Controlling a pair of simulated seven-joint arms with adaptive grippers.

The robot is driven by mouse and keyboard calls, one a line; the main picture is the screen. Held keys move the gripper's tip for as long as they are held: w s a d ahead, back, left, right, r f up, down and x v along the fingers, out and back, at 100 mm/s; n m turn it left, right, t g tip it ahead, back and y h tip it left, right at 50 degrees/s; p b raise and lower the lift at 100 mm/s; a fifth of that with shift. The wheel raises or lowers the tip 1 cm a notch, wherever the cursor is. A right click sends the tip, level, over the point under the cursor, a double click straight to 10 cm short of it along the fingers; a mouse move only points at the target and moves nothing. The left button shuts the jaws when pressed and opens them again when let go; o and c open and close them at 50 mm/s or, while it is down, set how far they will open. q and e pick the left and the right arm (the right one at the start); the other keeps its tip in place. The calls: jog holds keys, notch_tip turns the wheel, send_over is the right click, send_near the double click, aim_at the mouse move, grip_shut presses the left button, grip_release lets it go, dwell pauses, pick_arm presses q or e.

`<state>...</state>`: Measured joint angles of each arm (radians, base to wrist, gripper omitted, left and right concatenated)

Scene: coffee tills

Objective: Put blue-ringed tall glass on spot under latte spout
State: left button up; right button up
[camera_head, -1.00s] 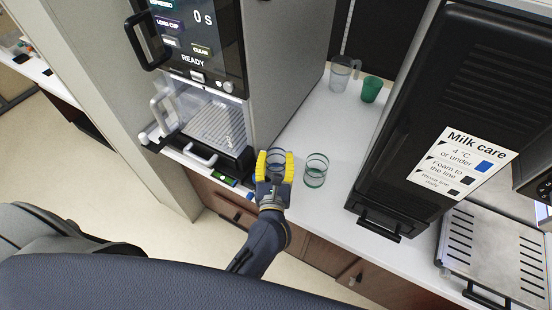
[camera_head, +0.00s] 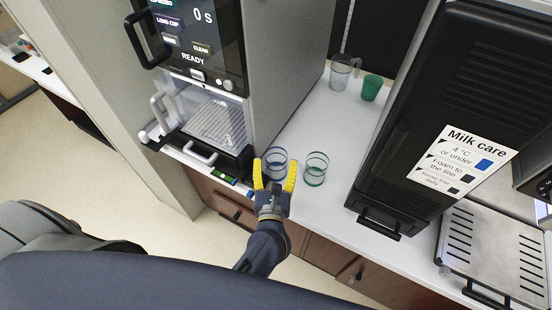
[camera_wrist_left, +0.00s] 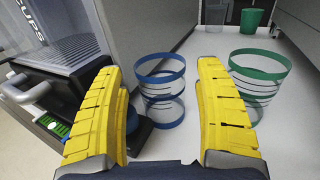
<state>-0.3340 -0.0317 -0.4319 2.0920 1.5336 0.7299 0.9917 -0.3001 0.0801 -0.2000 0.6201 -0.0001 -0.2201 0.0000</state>
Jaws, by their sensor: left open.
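The blue-ringed tall glass (camera_wrist_left: 160,92) stands upright on the white counter, straight ahead between my left gripper's fingers in the left wrist view. It also shows in the head view (camera_head: 275,160), partly behind the fingertips. My left gripper (camera_head: 274,177) is open and empty at the counter's front edge, its yellow fingers spread toward the glass. The coffee machine (camera_head: 203,60) stands to the left, with a bright bay and a ribbed drip tray (camera_head: 214,123). I cannot make out which spout is the latte one. My right gripper is not in view.
A green-ringed glass (camera_head: 316,168) stands close to the right of the blue-ringed one. A clear jug (camera_head: 341,74) and a green cup (camera_head: 371,88) stand at the back. A black unit (camera_head: 440,110) with a milk care sign bounds the counter on the right.

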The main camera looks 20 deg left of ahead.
pick_arm(q)
jog(key=v, duration=0.3)
jog(key=shift+s, duration=0.2)
jog(key=shift+s+d, duration=0.2)
jog(key=shift+s, duration=0.4)
jog(key=shift+c, duration=0.9)
